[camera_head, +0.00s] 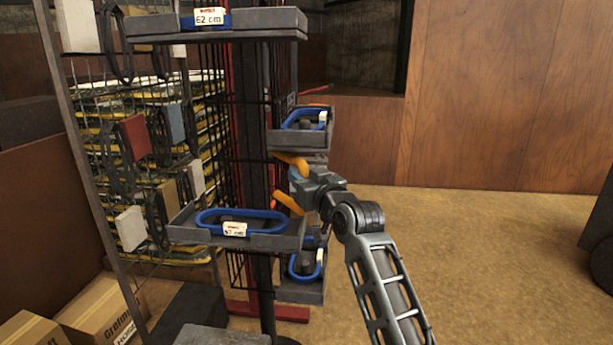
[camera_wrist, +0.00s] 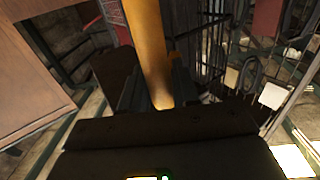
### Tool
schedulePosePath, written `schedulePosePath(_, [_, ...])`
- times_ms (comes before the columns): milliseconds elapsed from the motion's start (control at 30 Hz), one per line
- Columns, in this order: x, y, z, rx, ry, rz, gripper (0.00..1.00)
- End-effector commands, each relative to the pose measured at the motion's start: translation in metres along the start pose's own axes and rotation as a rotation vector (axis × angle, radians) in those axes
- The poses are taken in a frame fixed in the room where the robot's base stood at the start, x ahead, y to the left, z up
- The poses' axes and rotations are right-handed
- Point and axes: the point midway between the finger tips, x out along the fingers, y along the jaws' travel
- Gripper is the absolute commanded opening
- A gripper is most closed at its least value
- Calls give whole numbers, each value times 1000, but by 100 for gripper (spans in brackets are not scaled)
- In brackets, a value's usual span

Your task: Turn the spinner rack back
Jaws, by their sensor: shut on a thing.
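The spinner rack (camera_head: 254,130) stands left of centre in the head view, with a dark post, black wire mesh and grey trays. Its top tray (camera_head: 272,18) has a tag reading 62 cm. The lower left tray (camera_head: 268,242) holds a blue loop (camera_head: 262,216). Two more trays with blue loops are on the right side. An orange handle (camera_head: 288,202) sticks out to the right of the rack. My gripper (camera_head: 300,183) is shut on the handle and hides its middle. In the wrist view the orange bar (camera_wrist: 150,50) runs between my fingers.
A panel with hanging packs (camera_head: 134,137) stands left of the rack, before yellow-edged shelves. Cardboard boxes (camera_head: 95,312) lie on the floor at lower left. The wood wall (camera_head: 510,95) is behind. The brown floor (camera_head: 480,250) to the right is clear up to a dark object at the edge.

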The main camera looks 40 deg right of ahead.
Motion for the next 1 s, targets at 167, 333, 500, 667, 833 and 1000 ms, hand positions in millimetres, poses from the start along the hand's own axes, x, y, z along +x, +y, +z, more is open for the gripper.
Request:
schedulePosePath(167, [0, -9, 1, -2, -1, -5, 0])
schedulePosePath(333, [0, -10, 2, -1, -3, -5, 0])
schedulePosePath(500, [-1, -10, 4, -1, -5, -6, 0])
schedulePosePath(667, [-1, -10, 4, -1, -6, -5, 43])
schedulePosePath(833, [-1, -8, 3, 0, -5, -1, 48])
schedulePosePath(1000, [-1, -6, 3, 0, -4, 3, 48])
